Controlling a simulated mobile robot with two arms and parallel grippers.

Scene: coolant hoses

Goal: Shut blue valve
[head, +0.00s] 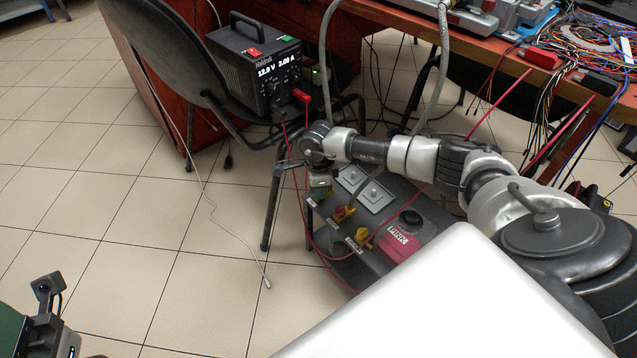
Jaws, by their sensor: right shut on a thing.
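A dark valve panel (383,258) stands low under the desk. My right gripper (318,187) points down over the far-left end of this row and is shut on a valve handle there. The gripper hides that handle, so I cannot make out its colour or its angle. No blue valve shows plainly. At the lower left only a part of my left arm shows, and its fingers are not visible.
A power supply (255,68) sits on a black chair (190,55) behind my right gripper. The tiled floor (120,210) at left is mostly clear, with one thin cable.

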